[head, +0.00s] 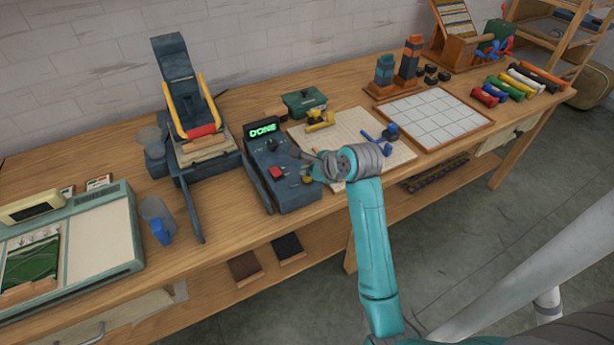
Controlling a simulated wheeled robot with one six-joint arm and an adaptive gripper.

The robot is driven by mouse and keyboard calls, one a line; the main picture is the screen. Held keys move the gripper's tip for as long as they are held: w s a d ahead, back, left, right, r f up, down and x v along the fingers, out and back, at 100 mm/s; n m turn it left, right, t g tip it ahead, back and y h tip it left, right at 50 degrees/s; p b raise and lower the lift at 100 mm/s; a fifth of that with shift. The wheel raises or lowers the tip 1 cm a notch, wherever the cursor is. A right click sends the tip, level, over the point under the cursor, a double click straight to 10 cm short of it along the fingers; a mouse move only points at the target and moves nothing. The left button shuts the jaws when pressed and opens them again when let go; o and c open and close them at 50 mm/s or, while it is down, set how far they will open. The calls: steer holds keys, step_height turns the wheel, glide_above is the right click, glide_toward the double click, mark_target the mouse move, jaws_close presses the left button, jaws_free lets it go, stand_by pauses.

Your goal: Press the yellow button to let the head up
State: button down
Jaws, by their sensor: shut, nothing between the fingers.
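The dark control box (262,160) stands on the bench with a lit green display (263,130) reading DONE. A red button (277,172) is on its sloped top. A dull yellow button (307,181) shows at the box's right side, partly covered by my gripper. My gripper (306,156) is shut and empty, over the right side of the box; whether it touches the button I cannot tell. The dark press (178,75) stands left of the box, with a yellow handle frame and red grip (201,131). Pale layers (205,150) lie under its front.
A pale gridded mat (352,127) with yellow and blue tools lies right of the box. A white tiled tray (437,113) and several coloured rolls (515,84) are farther right. A grey-green machine (105,235) and a blue-handled cup (158,220) stand at the left.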

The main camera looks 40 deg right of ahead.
mark_target(308, 178)
steer(key=shift+f, duration=0.5)
stand_by(0.6)
steer(key=shift+r, duration=0.95)
steer(key=shift+r, duration=2.5)
steer(key=shift+s, duration=0.1)
